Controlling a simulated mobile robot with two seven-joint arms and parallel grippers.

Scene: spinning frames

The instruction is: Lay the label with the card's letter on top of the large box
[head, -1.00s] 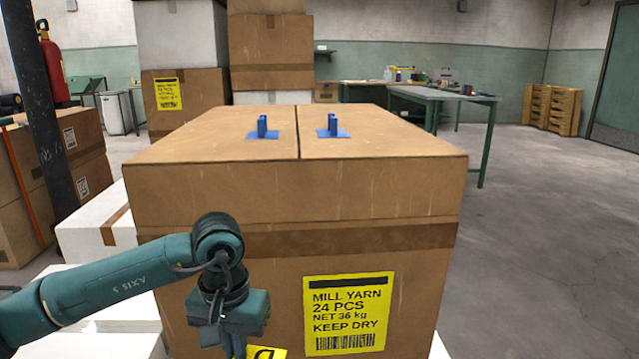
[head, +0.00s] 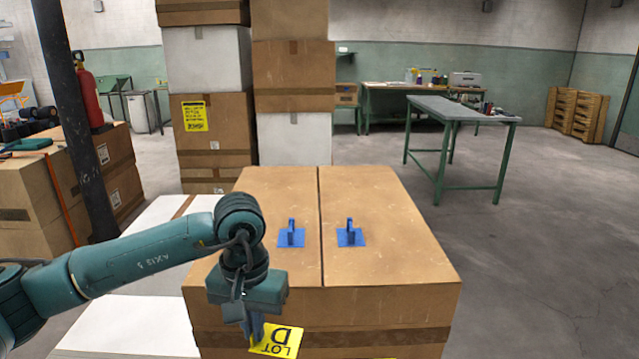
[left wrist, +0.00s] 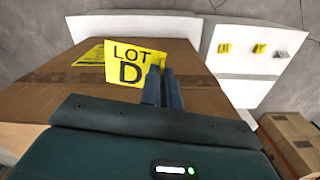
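My left gripper (head: 254,328) is shut on the edge of a yellow label (head: 277,341) marked "LOT D". The label is in front of the near face of the large brown box (head: 385,205), below its top edge. In the left wrist view the fingers (left wrist: 162,88) pinch the label (left wrist: 131,66) at its side, with the large box (left wrist: 55,75) behind it. The letter card cannot be made out. My right gripper is out of view.
In the left wrist view, two small yellow labels (left wrist: 224,48) (left wrist: 259,49) and a greyish piece (left wrist: 280,53) lie on a white surface (left wrist: 245,70). Stacked boxes (head: 215,110) stand behind the large box. A dark post (head: 75,130) stands at left. Open floor lies right.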

